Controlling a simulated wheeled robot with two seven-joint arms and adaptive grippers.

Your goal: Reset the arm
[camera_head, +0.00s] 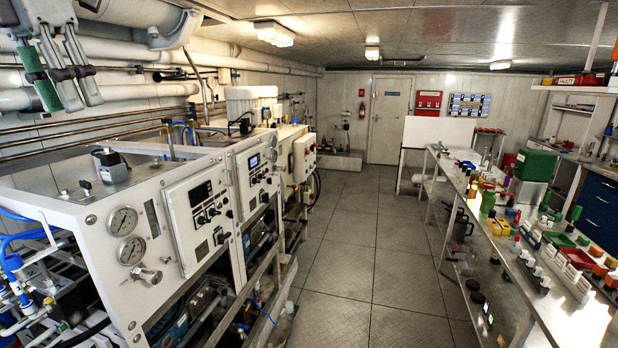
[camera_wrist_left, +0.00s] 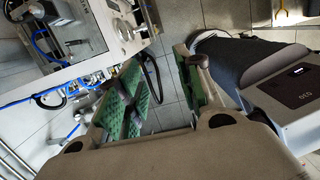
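My left gripper (camera_head: 70,98) hangs at the top left of the head view, its fingers pointing down. A green pad shows on one finger. It is raised in front of the pipes on the left wall, above the white machine's left end. In the left wrist view the gripper (camera_wrist_left: 162,82) has its two green-padded fingers apart, with floor tiles visible between them. Nothing is held between the fingers. My right arm and gripper do not show in the head view, and I cannot make them out in the left wrist view.
The white watermaker frame (camera_head: 165,215) with gauges and control panels stands along the left. A workbench (camera_head: 560,310) crowded with bottles and trays runs along the right. The tiled floor aisle (camera_head: 350,240) between them is clear up to the closed door (camera_head: 388,120).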

